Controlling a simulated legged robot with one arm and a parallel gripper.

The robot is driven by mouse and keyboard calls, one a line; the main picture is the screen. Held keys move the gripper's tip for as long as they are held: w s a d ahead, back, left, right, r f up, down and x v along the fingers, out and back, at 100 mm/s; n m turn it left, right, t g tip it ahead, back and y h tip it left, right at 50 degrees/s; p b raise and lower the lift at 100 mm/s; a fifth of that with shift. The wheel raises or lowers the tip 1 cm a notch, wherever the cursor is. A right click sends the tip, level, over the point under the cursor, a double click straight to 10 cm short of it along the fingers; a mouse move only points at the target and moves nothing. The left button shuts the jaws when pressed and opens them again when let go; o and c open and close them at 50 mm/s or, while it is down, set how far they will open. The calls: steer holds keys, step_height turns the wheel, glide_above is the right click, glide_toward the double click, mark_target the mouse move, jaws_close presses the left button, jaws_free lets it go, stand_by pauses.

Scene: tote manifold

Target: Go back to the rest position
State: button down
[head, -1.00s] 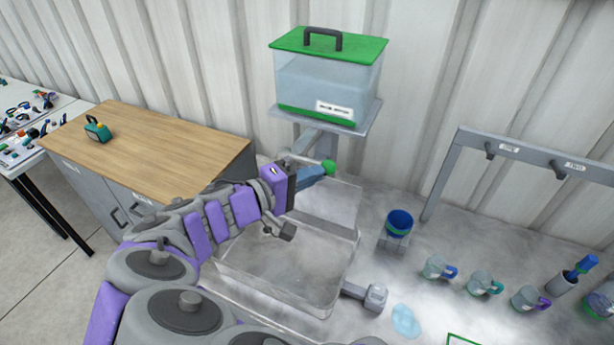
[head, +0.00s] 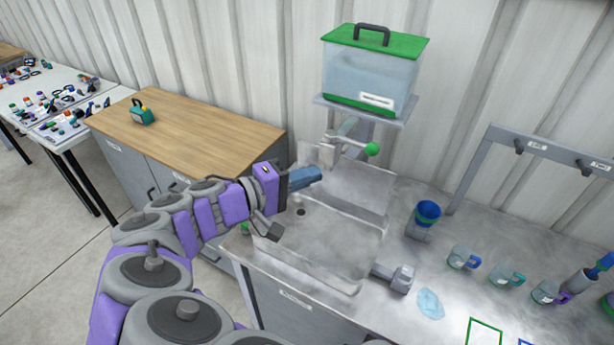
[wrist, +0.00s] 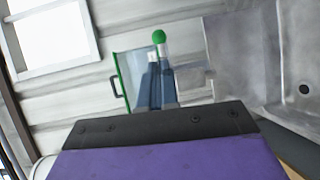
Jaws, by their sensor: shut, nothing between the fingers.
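My gripper (head: 305,178) is shut and empty, held over the left part of the grey sink basin (head: 320,245) in the head view. Its blue fingers (wrist: 154,88) are together in the wrist view. The valve lever with a green ball end (head: 372,149) lies to the right of my gripper, below the tank, and is apart from it. In the wrist view the green ball (wrist: 159,37) shows just beyond my fingertips. The clear tank with a green lid (head: 375,70) stands on a grey shelf above the lever.
A wooden-topped cabinet (head: 190,130) with a small teal and yellow item (head: 142,115) stands at the left. On the counter to the right are a blue cup (head: 427,214), several clear mugs (head: 463,257), a light blue puddle-like patch (head: 429,304) and a grey hook rack (head: 552,148).

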steer(key=s+d+f+m+g+y, duration=0.1)
steer(key=s+d+m+g+y, duration=0.3)
steer(key=d, duration=0.7)
steer(key=s+d+f+m+g+h, duration=0.1)
steer(key=s+d+f+g, duration=0.1)
steer(key=s+d+g, duration=0.65)
steer(key=s+d+f+m+y+b, duration=0.1)
steer(key=s+d+f+y, duration=0.15)
steer(key=s, duration=0.25)
steer(key=s+d+f+m+y+b, duration=0.1)
steer(key=s+d+f+y, duration=0.1)
steer(key=s+y, duration=0.25)
steer(key=s+a+f+t+y, duration=0.1)
steer(key=s+a+f+y, duration=0.2)
steer(key=s+a, duration=0.2)
steer(key=shift+s+a+y, duration=0.2)
steer(key=shift+s+y, duration=0.1)
steer(key=shift+s, duration=1.4)
steer(key=shift+f, duration=0.1)
steer(key=shift+a, duration=0.3)
steer(key=c, duration=1.9)
jaws_free()
